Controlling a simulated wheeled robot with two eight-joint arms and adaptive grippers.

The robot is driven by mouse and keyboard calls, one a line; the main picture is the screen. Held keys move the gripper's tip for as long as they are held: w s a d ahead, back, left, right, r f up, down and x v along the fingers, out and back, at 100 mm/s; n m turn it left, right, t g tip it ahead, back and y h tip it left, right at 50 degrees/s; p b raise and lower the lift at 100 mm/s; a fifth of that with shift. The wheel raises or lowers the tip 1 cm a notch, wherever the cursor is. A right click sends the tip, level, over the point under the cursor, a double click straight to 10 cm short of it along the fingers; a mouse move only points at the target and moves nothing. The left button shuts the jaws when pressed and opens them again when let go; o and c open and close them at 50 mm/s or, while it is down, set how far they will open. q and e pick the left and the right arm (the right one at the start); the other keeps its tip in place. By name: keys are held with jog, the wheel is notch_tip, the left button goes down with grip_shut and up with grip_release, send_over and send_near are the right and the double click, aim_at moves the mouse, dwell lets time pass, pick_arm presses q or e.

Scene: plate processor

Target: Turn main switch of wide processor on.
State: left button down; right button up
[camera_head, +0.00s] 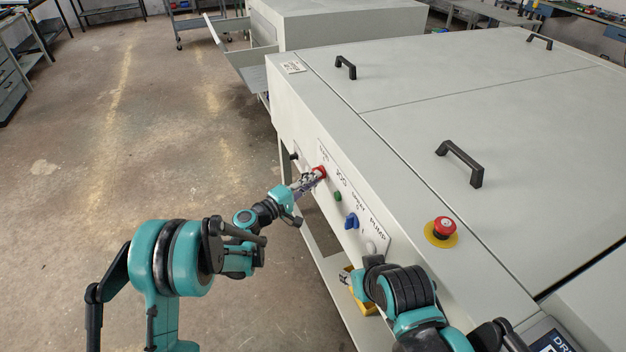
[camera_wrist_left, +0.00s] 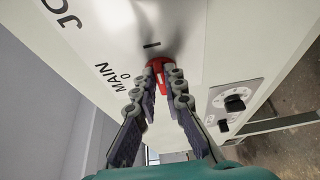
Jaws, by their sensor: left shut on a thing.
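The wide processor is the long light-grey machine (camera_head: 330,110) on the right. Its red main switch (camera_head: 319,172) sits on the side panel; it also shows in the left wrist view (camera_wrist_left: 157,72), beside the label "MAIN" with marks "0" and "I". My left gripper (camera_head: 312,178) is shut on the red switch, with one finger on each side of its knob in the left wrist view (camera_wrist_left: 164,85). Which mark the knob points at, I cannot tell. My right arm (camera_head: 400,295) is low beside the panel; its gripper is mostly hidden.
A green button (camera_head: 337,196), a blue switch (camera_head: 351,221) and a pale pump knob (camera_head: 371,247) follow along the panel. A red emergency stop (camera_head: 444,228) on a yellow base and black handles (camera_head: 462,163) stand on top. Open floor lies to the left.

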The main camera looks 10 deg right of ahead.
dwell(0.4)
pick_arm(q)
jog(key=c, duration=1.6)
grip_release()
jog(key=v, duration=1.2)
jog(key=shift+f, duration=0.1)
